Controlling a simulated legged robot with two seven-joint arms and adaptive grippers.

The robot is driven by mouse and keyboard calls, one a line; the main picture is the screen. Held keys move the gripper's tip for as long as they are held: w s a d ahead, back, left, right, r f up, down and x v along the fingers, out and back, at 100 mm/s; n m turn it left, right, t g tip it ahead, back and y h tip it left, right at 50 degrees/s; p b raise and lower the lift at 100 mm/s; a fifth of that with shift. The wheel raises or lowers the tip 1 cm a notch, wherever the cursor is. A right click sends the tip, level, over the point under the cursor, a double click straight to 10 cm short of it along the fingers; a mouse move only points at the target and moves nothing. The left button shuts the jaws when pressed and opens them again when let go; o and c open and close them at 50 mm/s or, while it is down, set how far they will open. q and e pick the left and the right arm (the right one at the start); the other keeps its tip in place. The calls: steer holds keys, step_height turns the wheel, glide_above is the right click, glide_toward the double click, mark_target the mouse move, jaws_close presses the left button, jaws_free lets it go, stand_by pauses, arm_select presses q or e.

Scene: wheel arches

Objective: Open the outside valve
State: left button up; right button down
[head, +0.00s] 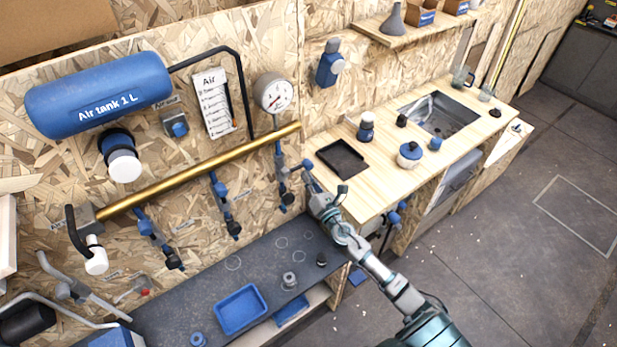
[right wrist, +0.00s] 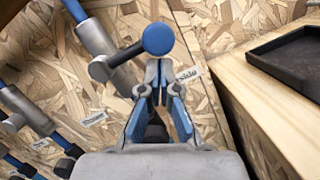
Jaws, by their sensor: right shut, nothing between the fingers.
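The outside valve (head: 282,172) hangs below the right end of the brass pipe on the chipboard wall. Its lever ends in a round blue knob (right wrist: 158,38), with a dark stem running left to the grey valve body (right wrist: 95,38). A partly covered label ending in "side" (right wrist: 187,75) is on the wall behind. My right gripper (head: 313,188) is shut and empty, its fingertips (right wrist: 159,68) close to the knob, just below it in the wrist view. Whether they touch it I cannot tell. My left gripper is not in view.
Two more valves (head: 225,205) (head: 160,240) hang from the brass pipe (head: 190,176) to the left. A wooden counter (head: 375,190) with a black tray (head: 342,158) stands close on the right. A dark bench (head: 190,295) with a blue tray (head: 241,309) lies below.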

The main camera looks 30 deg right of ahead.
mark_target(310, 169)
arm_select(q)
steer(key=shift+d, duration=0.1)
arm_select(e)
steer(key=shift+d, duration=0.2)
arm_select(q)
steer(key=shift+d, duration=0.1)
arm_select(e)
steer(key=shift+d+r+n, duration=0.15)
steer(key=shift+n, duration=0.35)
